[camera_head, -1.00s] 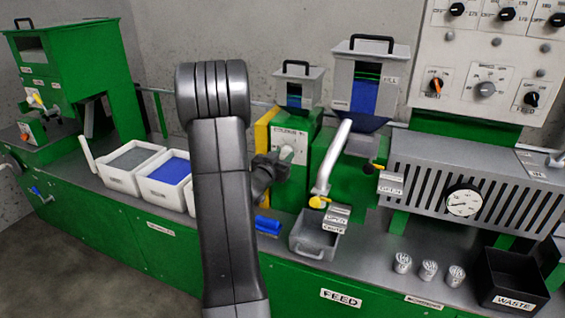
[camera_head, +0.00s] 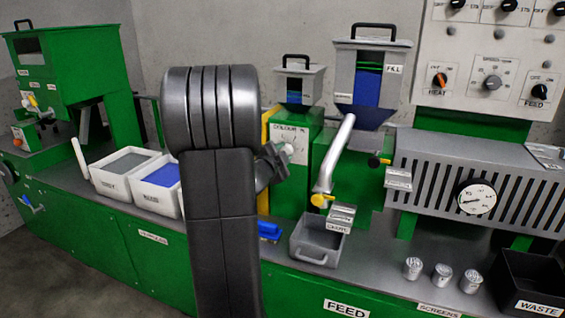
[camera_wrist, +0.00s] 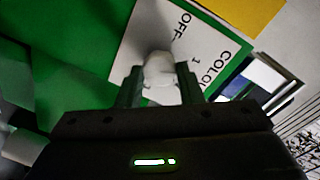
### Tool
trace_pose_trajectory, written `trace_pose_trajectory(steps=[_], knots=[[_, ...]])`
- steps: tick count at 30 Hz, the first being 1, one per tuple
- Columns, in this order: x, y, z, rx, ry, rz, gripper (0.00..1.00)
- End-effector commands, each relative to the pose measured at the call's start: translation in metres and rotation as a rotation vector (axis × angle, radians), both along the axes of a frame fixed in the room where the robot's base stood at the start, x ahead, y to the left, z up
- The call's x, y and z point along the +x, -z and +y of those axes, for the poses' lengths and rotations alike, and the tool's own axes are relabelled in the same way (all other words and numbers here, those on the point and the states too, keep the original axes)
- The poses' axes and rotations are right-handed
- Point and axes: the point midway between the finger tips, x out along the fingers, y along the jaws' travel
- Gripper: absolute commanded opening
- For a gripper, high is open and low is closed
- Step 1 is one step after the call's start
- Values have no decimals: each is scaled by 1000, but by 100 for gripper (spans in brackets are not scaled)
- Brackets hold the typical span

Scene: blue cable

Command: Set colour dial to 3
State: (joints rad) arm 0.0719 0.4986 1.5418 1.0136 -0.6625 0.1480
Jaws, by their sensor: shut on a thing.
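The colour dial is a white knob (camera_wrist: 160,72) on a white plate (camera_wrist: 190,45) marked "COLOUR", "OFF" and "1" in the wrist view. In the head view the dial plate (camera_head: 290,139) is on the front of a green box, with the knob partly hidden by my gripper. My gripper (camera_head: 280,158) is at the dial, and its two fingers (camera_wrist: 160,85) are on either side of the knob, shut on it. The number that the knob points to cannot be read, and a 3 is not visible.
A small hopper (camera_head: 299,84) stands above the dial box. A bent pipe (camera_head: 334,160) with a yellow-tipped end and a grey bin (camera_head: 318,245) are to its right. White trays (camera_head: 122,166) stand to the left. A blue object (camera_head: 270,230) lies on the bench below.

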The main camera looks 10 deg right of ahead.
Motion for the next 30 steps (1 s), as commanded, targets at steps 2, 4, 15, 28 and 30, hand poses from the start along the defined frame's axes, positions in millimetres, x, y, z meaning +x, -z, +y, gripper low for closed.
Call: trace_pose_trajectory(steps=[2, 4, 15, 28, 30], knots=[[0, 3, -1, 60, 1, -45, 10], [0, 4, -1, 115, 1, -82, 10], [-1, 4, -2, 407, 1, -278, 10], [-1, 4, -2, 744, 0, -506, 10], [-2, 4, -3, 800, 1, -544, 10]])
